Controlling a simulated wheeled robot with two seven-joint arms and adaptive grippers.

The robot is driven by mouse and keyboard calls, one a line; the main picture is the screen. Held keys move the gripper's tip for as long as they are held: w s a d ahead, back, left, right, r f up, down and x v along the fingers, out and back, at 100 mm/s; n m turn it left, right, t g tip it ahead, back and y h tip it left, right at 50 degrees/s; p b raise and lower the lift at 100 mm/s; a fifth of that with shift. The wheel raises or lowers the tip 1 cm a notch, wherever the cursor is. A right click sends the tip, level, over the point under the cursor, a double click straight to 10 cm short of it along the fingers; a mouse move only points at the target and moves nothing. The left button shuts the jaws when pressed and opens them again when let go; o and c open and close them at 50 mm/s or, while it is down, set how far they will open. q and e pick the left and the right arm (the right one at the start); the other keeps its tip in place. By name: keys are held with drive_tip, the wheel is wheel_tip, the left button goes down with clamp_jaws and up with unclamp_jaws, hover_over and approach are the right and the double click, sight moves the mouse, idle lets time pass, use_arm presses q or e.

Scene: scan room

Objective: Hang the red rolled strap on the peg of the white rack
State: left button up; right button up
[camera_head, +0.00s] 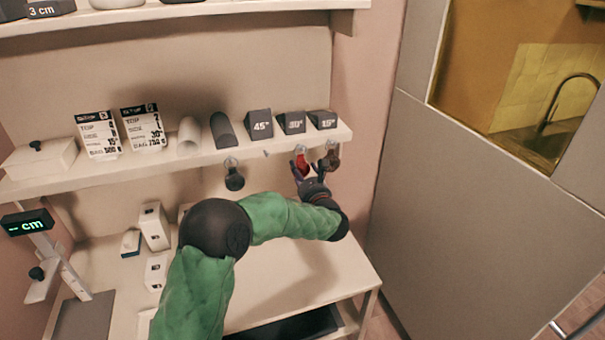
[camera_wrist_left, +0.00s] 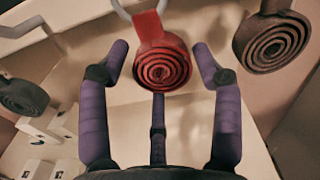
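The red rolled strap (camera_head: 301,162) hangs by its loop from a pale hook (camera_head: 300,149) under the front edge of the white shelf rack (camera_head: 170,160). In the left wrist view the red strap (camera_wrist_left: 162,68) shows its spiral face, with the hook (camera_wrist_left: 140,8) at its top. My left gripper (camera_head: 308,178) is just below and in front of the strap. Its purple fingers (camera_wrist_left: 160,60) are spread on either side of the roll, with gaps visible on both sides. It looks open and empty. My right gripper is not in view.
A dark brown rolled strap (camera_head: 331,158) hangs close on the right, and a black one (camera_head: 234,178) hangs to the left. Angle blocks (camera_head: 291,122) and cylinders stand on the shelf above. Small white boxes (camera_head: 154,226) stand on the lower table.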

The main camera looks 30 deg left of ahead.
use_arm(q)
drive_tip(key=shift+o, duration=0.7)
drive_tip(key=v, duration=1.2)
